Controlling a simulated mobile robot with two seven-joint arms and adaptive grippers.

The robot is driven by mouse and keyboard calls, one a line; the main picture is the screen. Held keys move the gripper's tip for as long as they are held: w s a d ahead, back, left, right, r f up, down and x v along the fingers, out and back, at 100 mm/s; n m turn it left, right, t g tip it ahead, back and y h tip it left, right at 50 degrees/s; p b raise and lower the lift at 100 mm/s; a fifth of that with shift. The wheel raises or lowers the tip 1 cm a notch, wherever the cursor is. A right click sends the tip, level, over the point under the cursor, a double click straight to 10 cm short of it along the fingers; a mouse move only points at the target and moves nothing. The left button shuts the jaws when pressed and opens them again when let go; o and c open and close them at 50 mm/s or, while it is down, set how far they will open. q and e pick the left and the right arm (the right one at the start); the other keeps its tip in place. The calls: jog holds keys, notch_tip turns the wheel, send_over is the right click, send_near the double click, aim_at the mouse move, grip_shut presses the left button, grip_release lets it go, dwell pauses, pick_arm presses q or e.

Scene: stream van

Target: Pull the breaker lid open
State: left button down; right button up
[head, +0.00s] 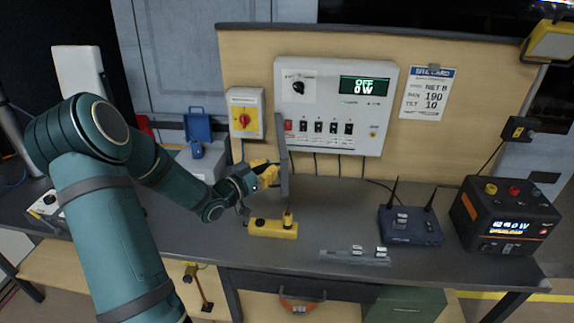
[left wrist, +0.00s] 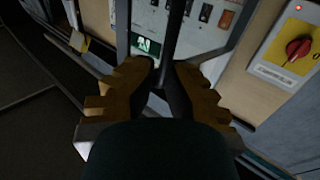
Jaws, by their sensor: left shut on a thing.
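The white breaker panel (head: 335,100) hangs on the wooden backboard. Its display reads OFF 0 W, and a row of breaker switches (head: 319,127) is uncovered. The grey breaker lid (head: 284,165) stands out from the panel's left side, seen nearly edge-on. My left gripper (head: 267,175) is at the lid's lower part, with its yellow fingers shut on it. In the left wrist view the fingers (left wrist: 163,92) close on the dark edge of the lid (left wrist: 176,45), with switches behind it. My right gripper is not in view.
A yellow switch box with a red knob (head: 245,113) is left of the panel. On the bench are a yellow tool (head: 270,228), a small grey block strip (head: 355,257), a router (head: 410,228) and a black power unit (head: 505,218). The bench middle is mostly clear.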

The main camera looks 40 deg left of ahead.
pick_arm(q)
jog(key=shift+s+a+r, duration=0.15)
jog(key=shift+s+a, duration=0.25)
jog(key=shift+a, duration=0.35)
jog(key=shift+s+a+r, duration=0.15)
jog(key=shift+s+a, duration=0.2)
jog(key=shift+a, duration=0.4)
jog(key=c, duration=1.1)
grip_release()
jog(key=shift+w, duration=0.15)
jog(key=shift+o, duration=0.2)
jog(key=shift+w+f, duration=0.15)
jog(key=shift+f, duration=0.15)
jog(key=shift+s, duration=0.2)
